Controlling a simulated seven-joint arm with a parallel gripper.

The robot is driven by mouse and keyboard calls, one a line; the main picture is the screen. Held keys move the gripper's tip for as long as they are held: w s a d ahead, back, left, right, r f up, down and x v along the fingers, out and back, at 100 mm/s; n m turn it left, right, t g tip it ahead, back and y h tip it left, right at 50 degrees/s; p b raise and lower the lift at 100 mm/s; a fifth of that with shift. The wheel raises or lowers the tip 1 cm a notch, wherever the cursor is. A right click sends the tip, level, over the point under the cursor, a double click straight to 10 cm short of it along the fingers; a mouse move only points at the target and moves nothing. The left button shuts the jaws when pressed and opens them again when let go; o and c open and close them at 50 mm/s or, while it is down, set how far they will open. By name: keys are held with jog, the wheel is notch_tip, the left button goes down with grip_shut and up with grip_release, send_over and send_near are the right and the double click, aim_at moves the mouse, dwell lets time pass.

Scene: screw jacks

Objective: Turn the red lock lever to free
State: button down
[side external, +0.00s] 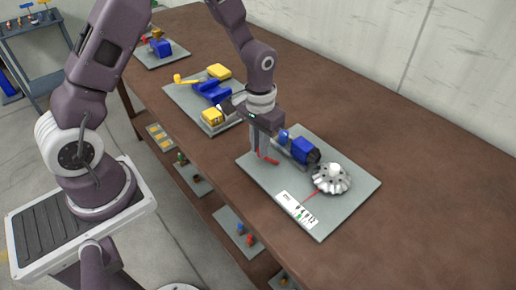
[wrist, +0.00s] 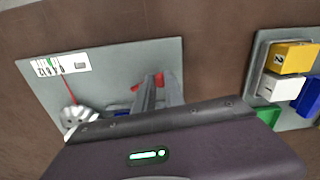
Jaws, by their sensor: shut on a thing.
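The red lock lever (side external: 268,159) lies low at the left part of a grey plate (side external: 350,199) on the brown bench. My gripper (side external: 260,152) points down at it, and its fingers are shut on the lever. In the wrist view, red ends of the lever (wrist: 159,79) show on both sides of the fingertips (wrist: 154,84). The blue jack body (side external: 305,151) stands to the right of my gripper. A white scalloped knob (side external: 332,178) is beyond it, and also shows in the wrist view (wrist: 76,117). The lever's pivot is hidden.
A white label card (side external: 297,208) with a red pointer line lies on the plate's front edge. Another grey plate (side external: 180,97) with blue and yellow parts stands behind to the left. The bench (side external: 420,180) is clear to the right.

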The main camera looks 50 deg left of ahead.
jog(key=shift+w+a+m, duration=0.15)
jog(key=shift+w+m, duration=0.4)
jog(key=shift+m, duration=0.5)
jog(key=shift+w+a+m, duration=0.1)
jog(key=shift+w+m, duration=0.4)
jog(key=shift+m, duration=0.55)
jog(key=shift+w, duration=0.1)
jog(key=c, duration=1.4)
grip_release()
jog(key=shift+r, duration=0.1)
notch_tip(320, 180, up, 7)
